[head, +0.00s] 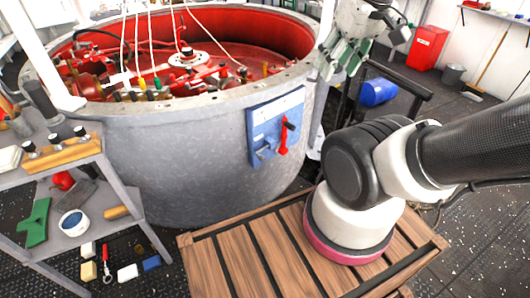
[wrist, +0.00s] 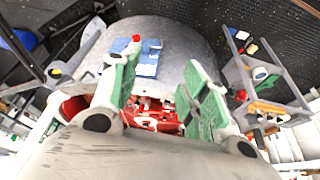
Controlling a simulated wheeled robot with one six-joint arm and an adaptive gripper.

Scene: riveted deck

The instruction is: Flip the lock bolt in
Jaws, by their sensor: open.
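The lock bolt is on a blue plate (head: 262,125) fixed to the outer wall of a large grey round tank (head: 190,160). Its red handle (head: 283,138) stands roughly upright at the plate's right side, with a dark piece near its top. Blue-grey brackets sit low on the plate. In the wrist view the blue plate (wrist: 148,60) and a red spot (wrist: 136,38) show beyond the left finger, which partly covers the plate. My gripper (head: 340,58) is open and empty, above and right of the plate by the tank's rim. Its green-padded fingers also show in the wrist view (wrist: 163,72).
A wooden slatted platform (head: 260,250) lies before the tank, under my arm. A grey shelf unit (head: 60,170) with tools stands at left. A dark rail (head: 400,80) and blue drum (head: 378,92) are right of the tank. Cables hang over the tank's red interior (head: 250,50).

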